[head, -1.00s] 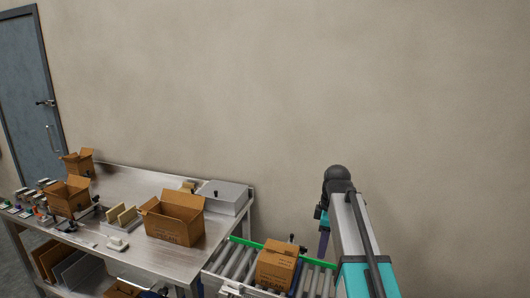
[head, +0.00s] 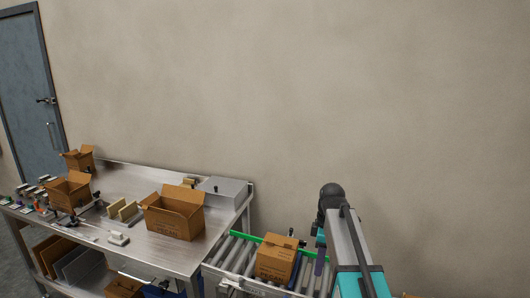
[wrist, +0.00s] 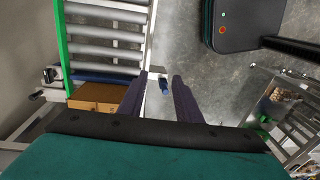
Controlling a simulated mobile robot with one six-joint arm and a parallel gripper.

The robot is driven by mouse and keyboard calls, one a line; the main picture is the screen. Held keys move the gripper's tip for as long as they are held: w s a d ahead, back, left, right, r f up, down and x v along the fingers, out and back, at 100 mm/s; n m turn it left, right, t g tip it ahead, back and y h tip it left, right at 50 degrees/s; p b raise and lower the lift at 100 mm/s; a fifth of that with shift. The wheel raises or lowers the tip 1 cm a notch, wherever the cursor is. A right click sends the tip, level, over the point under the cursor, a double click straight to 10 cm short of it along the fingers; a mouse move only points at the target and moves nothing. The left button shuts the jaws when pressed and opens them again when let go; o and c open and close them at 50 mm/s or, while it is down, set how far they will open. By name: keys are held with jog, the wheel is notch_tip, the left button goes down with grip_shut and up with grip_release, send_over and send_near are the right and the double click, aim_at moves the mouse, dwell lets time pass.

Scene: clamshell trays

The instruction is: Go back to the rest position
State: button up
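My gripper (wrist: 159,82) is open and empty in the wrist view, its two dark purple fingers apart with bare floor showing between them. In the head view a purple finger shows beside the roller conveyor (head: 232,252), to the right of a closed-looking brown carton (head: 275,264) on its rollers. The carton is partly visible in the wrist view (wrist: 97,92), left of the fingers and apart from them. My arm reaches up from the bottom right of the head view and hides part of the conveyor.
A steel table (head: 140,172) at left carries an open carton (head: 175,215), smaller cartons and a grey box (head: 224,191). The conveyor has a green side rail (wrist: 61,35). A dark rounded base (wrist: 235,25) stands on the floor. The wall behind is bare.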

jog(key=s+a+f+g+b, duration=0.15)
jog(key=s+f, duration=0.35)
jog(key=f, duration=0.6)
jog(key=s+f+m+g+b, duration=0.1)
jog(key=s+f+b, duration=0.1)
jog(key=s+f, duration=0.6)
jog(key=s+f+g+b, duration=0.1)
jog(key=s+f+g, duration=0.15)
jog(key=f, duration=1.05)
jog(key=s+f+m+b, duration=0.3)
jog(key=s+f+m, duration=1)
jog(key=s+f, duration=0.8)
jog(key=s, duration=0.4)
jog(key=shift+s+d+f+h+b, duration=0.2)
jog(key=shift+d+h+b, duration=0.1)
jog(key=shift+h, duration=0.1)
